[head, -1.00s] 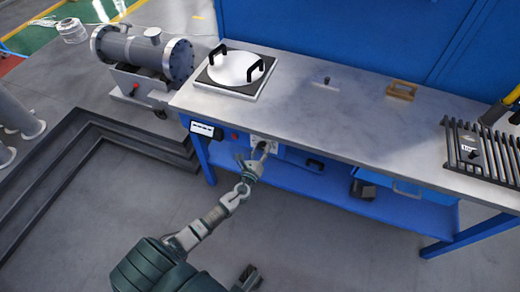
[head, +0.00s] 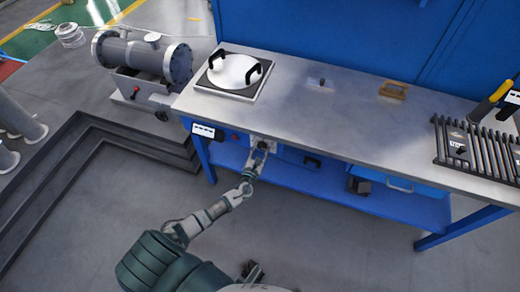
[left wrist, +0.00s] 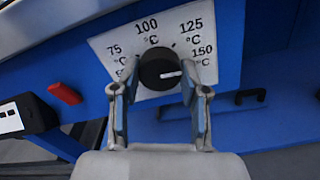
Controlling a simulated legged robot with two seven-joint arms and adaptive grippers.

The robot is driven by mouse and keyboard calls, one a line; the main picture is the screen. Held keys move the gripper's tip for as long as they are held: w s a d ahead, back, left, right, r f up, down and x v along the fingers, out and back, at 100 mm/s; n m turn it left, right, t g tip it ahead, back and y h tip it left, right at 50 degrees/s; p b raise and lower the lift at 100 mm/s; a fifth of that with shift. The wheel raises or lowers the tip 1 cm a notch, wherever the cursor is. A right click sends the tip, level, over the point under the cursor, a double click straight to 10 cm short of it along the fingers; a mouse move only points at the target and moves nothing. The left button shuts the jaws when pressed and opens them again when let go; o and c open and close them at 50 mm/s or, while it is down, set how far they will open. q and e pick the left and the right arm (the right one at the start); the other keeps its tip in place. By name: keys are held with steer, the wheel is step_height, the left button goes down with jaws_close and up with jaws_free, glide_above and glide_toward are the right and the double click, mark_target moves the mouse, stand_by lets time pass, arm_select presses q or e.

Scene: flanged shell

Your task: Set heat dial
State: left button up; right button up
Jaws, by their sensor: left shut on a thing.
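The heat dial (left wrist: 160,68) is a round black knob with a white pointer mark, on a white scale plate (left wrist: 103,44) marked in °C. The readable marks are 75, 100, 125 and 150; one at the lower left is partly hidden by a finger. The white mark points right, a little below the 150 label. My left gripper (left wrist: 162,88) is shut on the dial, one finger on each side. In the head view my left gripper (head: 262,148) is at the bench's front panel and mostly hides the dial.
The blue workbench (head: 330,118) has a metal top with a round-lidded hot plate (head: 234,72) above the panel. A red switch (left wrist: 65,93) and a white display (left wrist: 10,116) are left of the dial. A black handle (left wrist: 250,96) is to its right. Grey steps (head: 120,135) stand at the left.

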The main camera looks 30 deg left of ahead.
arm_select(q)
steer(key=shift+s+d+f+m, duration=0.2)
steer(key=shift+f+m, duration=0.25)
steer(key=shift+m, duration=0.15)
arm_select(e)
steer(key=shift+s+f, duration=0.1)
steer(key=shift+f, duration=0.7)
arm_select(q)
steer(key=o, duration=1.1)
steer(key=shift+a, duration=0.1)
steer(key=shift+o, duration=0.2)
steer(key=shift+w+r, duration=0.1)
steer(key=shift+w, duration=0.05)
arm_select(e)
steer(key=shift+a, duration=0.1)
arm_select(q)
steer(key=shift+a+r, duration=0.1)
steer(key=shift+s, duration=0.35)
steer(key=v, duration=1.1)
steer(key=shift+s, duration=0.1)
